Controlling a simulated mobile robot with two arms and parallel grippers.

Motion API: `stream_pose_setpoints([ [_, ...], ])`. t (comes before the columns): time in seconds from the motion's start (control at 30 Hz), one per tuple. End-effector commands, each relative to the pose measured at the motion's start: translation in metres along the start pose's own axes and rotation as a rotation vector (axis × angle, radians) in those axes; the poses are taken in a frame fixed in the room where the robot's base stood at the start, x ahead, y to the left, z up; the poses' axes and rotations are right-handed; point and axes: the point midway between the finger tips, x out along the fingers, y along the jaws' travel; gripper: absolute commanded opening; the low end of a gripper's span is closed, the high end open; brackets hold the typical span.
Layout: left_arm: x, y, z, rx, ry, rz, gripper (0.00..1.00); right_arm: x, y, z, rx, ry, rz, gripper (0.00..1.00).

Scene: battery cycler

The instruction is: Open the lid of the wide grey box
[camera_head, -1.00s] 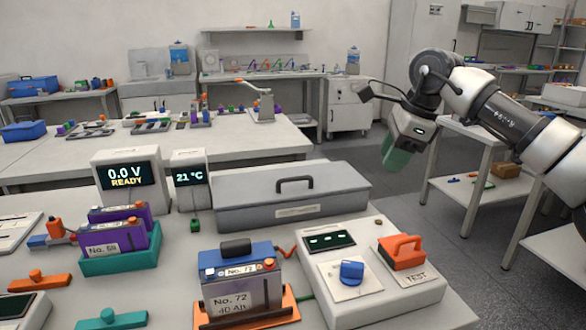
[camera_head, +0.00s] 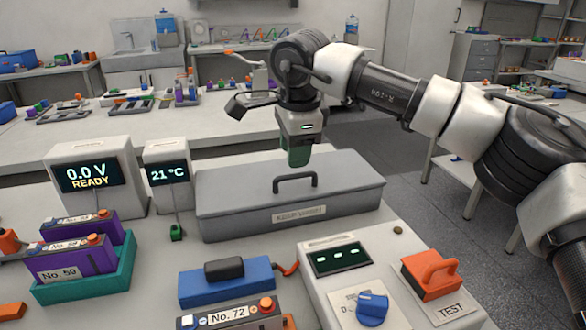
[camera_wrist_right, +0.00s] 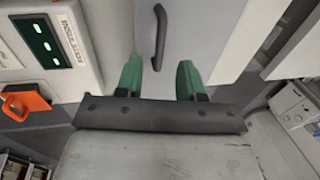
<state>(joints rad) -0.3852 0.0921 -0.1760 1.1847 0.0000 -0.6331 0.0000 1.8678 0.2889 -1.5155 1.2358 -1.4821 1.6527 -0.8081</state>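The wide grey box (camera_head: 240,205) stands on the bench behind the control unit, its lid shut. A dark arched handle (camera_head: 296,180) is on top of the lid; it also shows in the right wrist view (camera_wrist_right: 159,40). My right gripper (camera_head: 299,160) hangs above the box, just behind the handle in the head view. In the right wrist view its two green fingers (camera_wrist_right: 159,82) are apart with nothing between them, and the handle lies beyond the fingertips, not touching them. My left gripper is not in view.
A control unit with a blue knob (camera_head: 372,307) and an orange TEST switch (camera_head: 431,272) stands in front of the box. A temperature display (camera_head: 167,174) and a voltage display (camera_head: 88,178) stand to its left. Batteries sit in front on the left.

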Motion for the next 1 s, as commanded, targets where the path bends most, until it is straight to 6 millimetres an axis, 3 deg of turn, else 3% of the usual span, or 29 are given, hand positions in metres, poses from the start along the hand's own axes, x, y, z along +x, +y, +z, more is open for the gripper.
stream_pose_setpoints([
  [0.1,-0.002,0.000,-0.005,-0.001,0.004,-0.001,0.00,0.022,0.001,0.000,-0.001,0.000,0.003,0.38],
  [0.3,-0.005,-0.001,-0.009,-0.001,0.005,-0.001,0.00,0.043,0.000,0.000,0.000,0.001,0.001,0.38],
  [0.67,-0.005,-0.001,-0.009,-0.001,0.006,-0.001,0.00,0.048,0.000,0.000,0.000,0.000,0.000,0.38],
  [0.9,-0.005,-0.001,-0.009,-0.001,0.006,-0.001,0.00,0.047,0.000,0.000,0.000,0.000,0.000,0.01],
  [1.0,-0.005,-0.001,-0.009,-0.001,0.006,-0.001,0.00,0.047,0.000,0.000,0.000,0.000,0.000,0.00],
])
